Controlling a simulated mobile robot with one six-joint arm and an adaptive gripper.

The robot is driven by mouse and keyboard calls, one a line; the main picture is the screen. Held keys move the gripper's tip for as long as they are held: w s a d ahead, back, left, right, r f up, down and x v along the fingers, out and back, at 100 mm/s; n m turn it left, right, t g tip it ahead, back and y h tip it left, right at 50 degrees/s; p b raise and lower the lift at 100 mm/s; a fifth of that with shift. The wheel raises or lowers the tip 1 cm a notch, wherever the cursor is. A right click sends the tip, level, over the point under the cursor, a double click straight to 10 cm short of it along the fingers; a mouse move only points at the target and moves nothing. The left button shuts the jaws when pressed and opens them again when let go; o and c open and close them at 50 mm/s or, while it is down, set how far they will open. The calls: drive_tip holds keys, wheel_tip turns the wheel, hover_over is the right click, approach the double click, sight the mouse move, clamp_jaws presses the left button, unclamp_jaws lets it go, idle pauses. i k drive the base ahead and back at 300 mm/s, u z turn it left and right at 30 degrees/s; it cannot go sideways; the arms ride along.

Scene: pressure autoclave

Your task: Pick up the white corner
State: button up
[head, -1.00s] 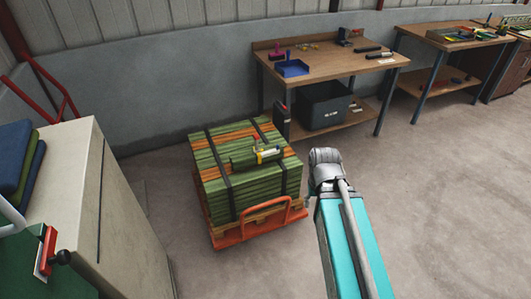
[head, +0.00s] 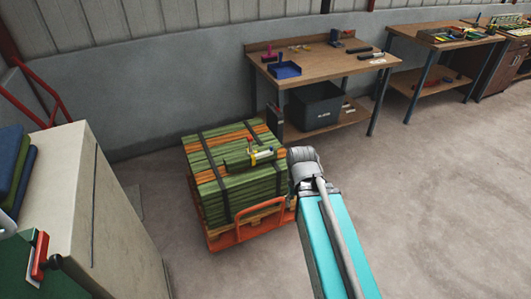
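A strapped stack of green and orange boards (head: 235,190) stands on an orange cart. On its top lies a small cluster with a green block (head: 237,161) and a yellow and whitish piece (head: 263,153). The pieces are too small to tell whether the whitish one is the white corner. No other clear white corner shows. My teal and grey arm reaches up from the bottom, and its grey end overlaps the right edge of the stack in the picture. My gripper's fingers do not show.
The orange cart (head: 262,219) has a raised handle in front. A wooden workbench (head: 320,62) behind holds a blue tray (head: 285,70) and tools, with a dark bin (head: 316,106) below. A beige cabinet (head: 75,180) stands left. The floor right is clear.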

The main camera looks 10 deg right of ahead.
sight(268, 153)
drive_tip(key=u, duration=0.05)
drive_tip(key=i, duration=0.95)
drive_tip(key=z, duration=0.05)
